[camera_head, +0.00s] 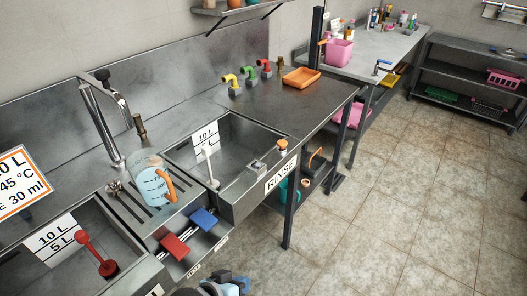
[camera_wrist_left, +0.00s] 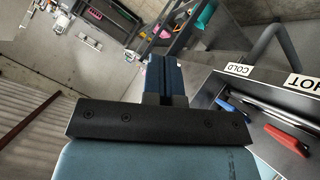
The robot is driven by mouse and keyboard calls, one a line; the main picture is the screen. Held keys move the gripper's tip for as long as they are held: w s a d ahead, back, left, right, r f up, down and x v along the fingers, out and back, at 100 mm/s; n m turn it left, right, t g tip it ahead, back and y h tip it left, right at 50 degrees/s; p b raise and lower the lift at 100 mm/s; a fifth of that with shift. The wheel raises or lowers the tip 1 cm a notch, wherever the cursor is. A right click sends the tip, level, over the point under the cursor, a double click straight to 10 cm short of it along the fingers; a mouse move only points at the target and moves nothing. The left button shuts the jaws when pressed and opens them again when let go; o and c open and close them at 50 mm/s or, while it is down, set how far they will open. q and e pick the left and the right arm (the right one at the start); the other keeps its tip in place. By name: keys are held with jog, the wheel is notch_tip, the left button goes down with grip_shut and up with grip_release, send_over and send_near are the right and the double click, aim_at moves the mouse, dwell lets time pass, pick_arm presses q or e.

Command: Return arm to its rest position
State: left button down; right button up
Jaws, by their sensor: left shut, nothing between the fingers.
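My left gripper (camera_head: 228,284) shows at the bottom edge of the head view, in front of the sink unit and apart from it. Only part of it is in that frame. In the left wrist view its blue fingers (camera_wrist_left: 163,62) are together with nothing between them. The red lever (camera_head: 174,246) and blue lever (camera_head: 204,219) on the sink front are beyond the gripper. In the wrist view the red lever (camera_wrist_left: 287,138) and blue lever (camera_wrist_left: 236,108) lie to the right of the fingers, near HOT and COLD labels. My right gripper is not in view.
A clear jug (camera_head: 150,180) with bluish liquid and an orange handle stands on the drainer between two basins. The rinse basin (camera_head: 240,196) is to the right. An orange tray (camera_head: 301,78) is on the far counter. The tiled floor (camera_head: 390,200) at right is open.

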pick_arm(q)
jog(key=s+a+f+t+y, duration=0.2)
jog(key=s+a+f, duration=0.15)
jog(key=a, duration=0.35)
jog(key=s+a+f+t+y, duration=0.2)
jog(key=s+a+f, duration=0.15)
jog(key=a, duration=0.35)
notch_tip(320, 180, up, 12)
jog(key=s+p, duration=0.1)
jog(key=p, duration=1.1)
jog(key=shift+a+f, duration=0.15)
jog(key=shift+s, duration=0.1)
